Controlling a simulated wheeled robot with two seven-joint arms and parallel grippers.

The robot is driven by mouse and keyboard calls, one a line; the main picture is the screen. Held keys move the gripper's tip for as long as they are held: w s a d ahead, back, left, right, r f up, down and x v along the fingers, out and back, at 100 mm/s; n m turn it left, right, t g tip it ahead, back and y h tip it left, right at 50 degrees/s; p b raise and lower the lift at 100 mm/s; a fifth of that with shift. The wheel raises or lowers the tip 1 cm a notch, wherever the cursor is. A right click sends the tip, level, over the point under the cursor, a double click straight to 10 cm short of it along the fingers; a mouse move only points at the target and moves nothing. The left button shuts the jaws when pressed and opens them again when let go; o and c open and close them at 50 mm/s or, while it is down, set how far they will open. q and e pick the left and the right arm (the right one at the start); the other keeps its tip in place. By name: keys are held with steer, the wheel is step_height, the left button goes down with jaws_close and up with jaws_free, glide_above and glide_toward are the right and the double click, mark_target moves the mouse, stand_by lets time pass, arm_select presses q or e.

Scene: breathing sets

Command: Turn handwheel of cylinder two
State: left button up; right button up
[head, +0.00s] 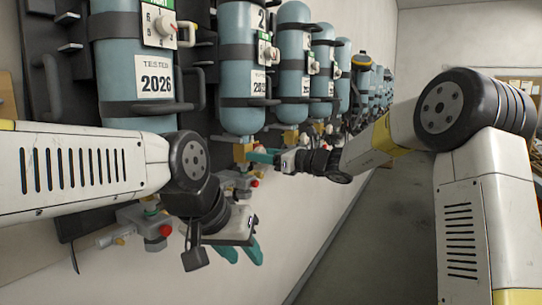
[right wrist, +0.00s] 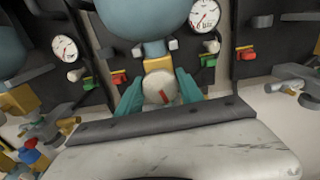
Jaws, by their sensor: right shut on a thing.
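Cylinder two (head: 242,62) is a blue upright bottle with a "2" on its tag, strapped to a dark board on the wall. Its yellow valve block (head: 241,151) hangs below it. In the right wrist view, a pale round handwheel (right wrist: 158,86) with a red mark sits under a yellow block. My right gripper (right wrist: 158,97) has its teal fingers on both sides of this handwheel and is shut on it. In the head view my right gripper (head: 262,156) is beside the valve block, and the handwheel is hidden. My left gripper (head: 241,251) is open and empty, lower down.
A nearer cylinder (head: 118,70) with a 2026 label stands left of cylinder two. Several more cylinders line the wall behind it. The floor (head: 375,235) at right is clear.

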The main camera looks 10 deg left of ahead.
steer(key=n, duration=0.4)
steer(key=shift+n, duration=0.3)
steer(key=shift+f+n, duration=0.1)
steer(key=shift+n, duration=1.8)
steer(key=shift+s, duration=0.1)
steer(key=o, duration=1.4)
steer(key=v, duration=0.7)
steer(key=shift+s+d, duration=0.15)
steer(key=shift+d, duration=0.2)
